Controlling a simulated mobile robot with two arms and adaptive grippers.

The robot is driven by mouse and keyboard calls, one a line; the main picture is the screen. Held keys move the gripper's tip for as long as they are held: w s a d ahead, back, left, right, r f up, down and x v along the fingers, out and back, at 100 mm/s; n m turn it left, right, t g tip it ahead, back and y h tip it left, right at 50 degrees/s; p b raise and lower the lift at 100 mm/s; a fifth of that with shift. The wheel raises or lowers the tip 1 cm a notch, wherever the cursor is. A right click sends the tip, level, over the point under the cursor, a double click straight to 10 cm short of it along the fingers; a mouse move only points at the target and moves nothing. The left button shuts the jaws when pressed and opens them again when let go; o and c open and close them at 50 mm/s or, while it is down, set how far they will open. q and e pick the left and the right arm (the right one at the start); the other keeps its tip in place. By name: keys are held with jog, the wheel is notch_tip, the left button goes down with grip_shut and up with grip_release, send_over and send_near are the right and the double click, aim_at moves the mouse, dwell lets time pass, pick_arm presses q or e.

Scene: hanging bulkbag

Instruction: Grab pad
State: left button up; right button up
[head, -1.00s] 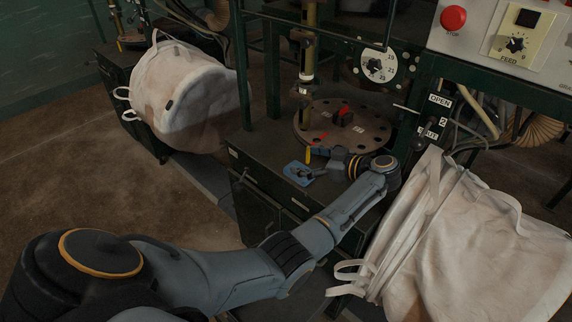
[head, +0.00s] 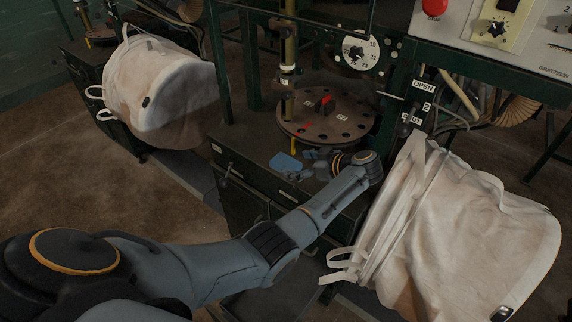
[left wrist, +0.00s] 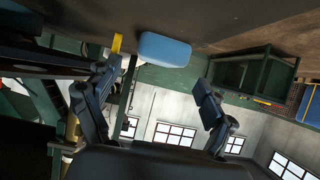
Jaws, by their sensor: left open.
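The blue pad (head: 286,163) lies at the front part of the dark cabinet top, in front of the round dial plate. My left gripper (head: 314,155) is just right of the pad in the head view, its fingers small and dark there. In the left wrist view the pad (left wrist: 165,49) shows as a blue rounded block beyond and between the two spread fingers of the gripper (left wrist: 157,80). The gripper is open with nothing between its fingers. My right gripper is not in view.
The dark round plate (head: 326,120) with a red-marked knob stands behind the pad. A yellow strip (head: 293,143) is close behind it. White bulk bags hang at left (head: 165,88) and right (head: 460,230). A control panel (head: 500,35) is at upper right.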

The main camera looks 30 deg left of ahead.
aim_at(288, 162)
pick_arm(q)
jog(key=x, duration=0.4)
jog(key=shift+w+a, duration=0.15)
jog(key=c, duration=1.1)
jog(key=shift+c, duration=0.2)
jog(key=shift+r, duration=0.1)
